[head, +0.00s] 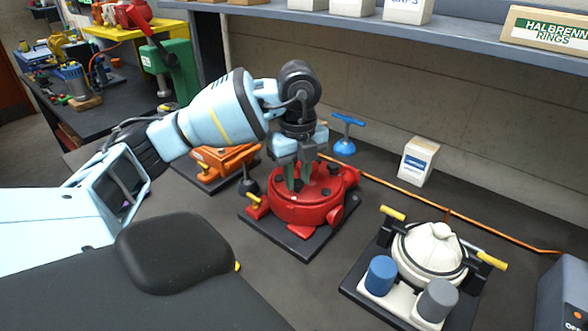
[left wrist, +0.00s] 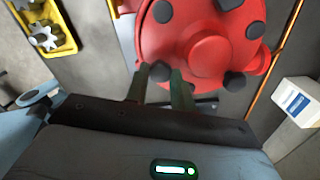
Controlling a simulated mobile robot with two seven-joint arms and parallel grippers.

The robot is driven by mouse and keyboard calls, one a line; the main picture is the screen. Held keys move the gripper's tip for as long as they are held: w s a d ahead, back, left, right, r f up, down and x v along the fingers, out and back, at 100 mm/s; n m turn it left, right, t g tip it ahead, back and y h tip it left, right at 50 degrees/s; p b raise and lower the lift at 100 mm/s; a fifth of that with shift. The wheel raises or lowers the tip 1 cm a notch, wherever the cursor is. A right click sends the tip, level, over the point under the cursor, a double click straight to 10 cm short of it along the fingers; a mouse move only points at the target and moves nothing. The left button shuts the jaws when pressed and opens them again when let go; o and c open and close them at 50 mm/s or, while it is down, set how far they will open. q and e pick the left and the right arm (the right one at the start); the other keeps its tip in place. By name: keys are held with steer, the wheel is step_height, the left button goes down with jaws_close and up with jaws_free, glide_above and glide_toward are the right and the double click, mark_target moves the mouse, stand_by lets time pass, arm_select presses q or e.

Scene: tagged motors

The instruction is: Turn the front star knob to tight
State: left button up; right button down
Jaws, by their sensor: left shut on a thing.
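A red round motor housing (head: 305,207) sits on a dark base plate in the middle of the bench, with several dark knobs on its top. My left gripper (head: 297,188) points down onto the housing. In the left wrist view the fingers (left wrist: 161,88) stand on both sides of one dark knob (left wrist: 160,72) at the near edge of the red top (left wrist: 207,55), shut on it. The fingers partly hide this knob, so its star shape and any tight mark cannot be made out. My right gripper is not in view.
A cream-domed unit (head: 432,250) with blue and grey cylinders stands to the right. An orange unit (head: 222,160) stands behind left. A yellow tray (left wrist: 45,30) holds grey parts.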

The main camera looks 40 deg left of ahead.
arm_select(q)
steer(key=m, duration=0.2)
steer(key=m+p, duration=0.1)
steer(key=m, duration=0.1)
steer(key=shift+r+m, duration=0.2)
steer(key=shift+m, duration=0.1)
steer(key=m, duration=0.4)
steer(key=shift+m, duration=0.3)
steer(key=m, duration=0.4)
steer(key=shift+m+p, duration=0.3)
steer(key=m, duration=0.4)
steer(key=shift+w, duration=0.1)
steer(key=m+b, duration=0.1)
steer(key=m, duration=0.4)
steer(key=shift+m, duration=0.4)
steer(key=m+b, duration=0.1)
steer(key=m, duration=0.5)
steer(key=m+b, duration=0.1)
steer(key=m, duration=0.4)
steer(key=shift+m, duration=0.4)
steer(key=shift+m+b, duration=0.65)
steer(key=shift+m, duration=1.15)
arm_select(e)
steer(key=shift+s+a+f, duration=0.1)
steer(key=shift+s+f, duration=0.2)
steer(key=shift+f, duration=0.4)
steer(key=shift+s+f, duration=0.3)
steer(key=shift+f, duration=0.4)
arm_select(q)
steer(key=shift+r, duration=0.1)
